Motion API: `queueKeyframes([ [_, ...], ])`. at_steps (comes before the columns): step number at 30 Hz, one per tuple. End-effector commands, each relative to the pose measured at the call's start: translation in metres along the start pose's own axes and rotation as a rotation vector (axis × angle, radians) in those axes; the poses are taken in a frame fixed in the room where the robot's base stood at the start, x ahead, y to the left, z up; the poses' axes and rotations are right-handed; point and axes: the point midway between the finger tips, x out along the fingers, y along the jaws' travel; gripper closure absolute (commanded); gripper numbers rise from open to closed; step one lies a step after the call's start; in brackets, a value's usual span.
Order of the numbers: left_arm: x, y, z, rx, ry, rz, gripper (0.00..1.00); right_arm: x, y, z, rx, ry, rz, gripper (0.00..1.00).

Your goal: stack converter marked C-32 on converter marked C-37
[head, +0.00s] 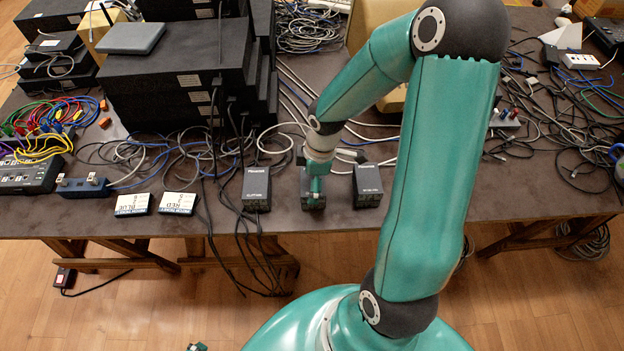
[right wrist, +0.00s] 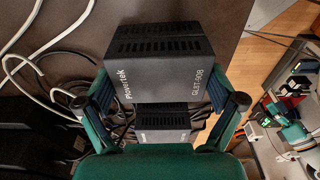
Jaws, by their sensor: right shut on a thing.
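My right gripper (head: 314,185) is shut on a dark grey converter (right wrist: 150,78), with a finger on either side of it. Another converter (right wrist: 163,136) shows smaller, beyond the held one. I cannot tell if the held one touches the table. Only a small teal tip, perhaps my left gripper (head: 197,346), shows at the bottom edge.
The dark table (head: 290,222) has its front edge just before the converters. Two labelled white boxes (head: 132,204) (head: 178,203) lie to the left. Stacked black devices (head: 180,80) stand behind. Loose cables (head: 545,140) cover the right side, and some hang over the front edge.

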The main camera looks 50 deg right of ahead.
Motion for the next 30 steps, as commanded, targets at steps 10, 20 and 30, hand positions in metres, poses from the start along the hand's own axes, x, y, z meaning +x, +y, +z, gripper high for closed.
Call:
queueKeyframes([
  [10, 0.002, -0.001, 0.0, 0.0, 0.0, 0.0, 0.0, 0.002, 0.0, 0.0, -0.001, 0.0, 0.0, 0.0],
  [20, -0.003, 0.001, 0.0, 0.0, 0.0, 0.0, 0.0, -0.015, 0.001, -0.001, -0.001, 0.0, 0.004, 0.0],
  [30, -0.01, 0.004, 0.0, 0.0, 0.0, 0.0, 0.0, -0.08, 0.001, -0.001, -0.001, 0.001, 0.006, 0.0],
])
